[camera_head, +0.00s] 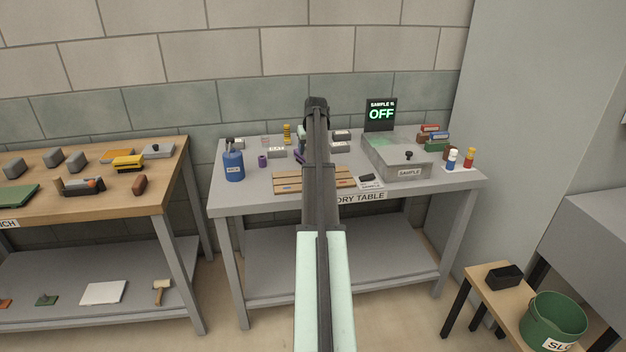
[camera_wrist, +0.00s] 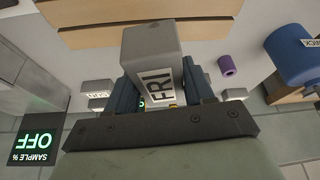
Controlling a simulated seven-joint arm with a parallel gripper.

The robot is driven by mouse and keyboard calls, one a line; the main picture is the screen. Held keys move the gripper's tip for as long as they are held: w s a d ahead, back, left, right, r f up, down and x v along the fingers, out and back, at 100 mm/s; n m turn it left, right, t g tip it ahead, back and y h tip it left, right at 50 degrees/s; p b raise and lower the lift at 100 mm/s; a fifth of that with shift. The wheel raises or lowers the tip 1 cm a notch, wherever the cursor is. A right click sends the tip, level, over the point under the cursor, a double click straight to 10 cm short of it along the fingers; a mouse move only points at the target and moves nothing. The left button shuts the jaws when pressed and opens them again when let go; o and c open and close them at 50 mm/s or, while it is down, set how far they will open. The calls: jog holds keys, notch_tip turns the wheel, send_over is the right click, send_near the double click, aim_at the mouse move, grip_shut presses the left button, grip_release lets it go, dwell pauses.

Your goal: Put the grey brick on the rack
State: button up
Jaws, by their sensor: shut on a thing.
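My gripper (camera_wrist: 160,82) is shut on a grey brick (camera_wrist: 150,42) with a white label reading "FRI" in the wrist view. A dark blue finger lies on each side of the brick. In the head view my arm covers the brick and most of the gripper, over the middle of the grey table. The wooden slatted rack (camera_head: 290,181) lies at the table's front edge, partly behind my arm. It also shows at the upper left of the wrist view (camera_wrist: 88,12). The held brick appears apart from the rack.
Small pale labelled bricks (camera_head: 277,152) stand towards the back of the table. A grey sample box (camera_head: 385,150) stands right, before the "OFF" display (camera_head: 380,114). Small bottles (camera_head: 452,160) stand at the right edge.

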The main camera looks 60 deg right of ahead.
jog(key=shift+w+a+n+y, duration=0.2)
jog(key=shift+n+y, duration=0.2)
jog(key=shift+n, duration=0.7)
jog(key=shift+s+f, duration=0.1)
jog(key=shift+f, duration=0.1)
jog(key=shift+n, duration=0.3)
jog(key=shift+f, duration=4.8)
jog(key=shift+f, duration=0.15)
jog(key=o, duration=1.3)
jog(key=shift+c, duration=0.2)
jog(key=v, duration=1.2)
jog(key=shift+s, duration=0.15)
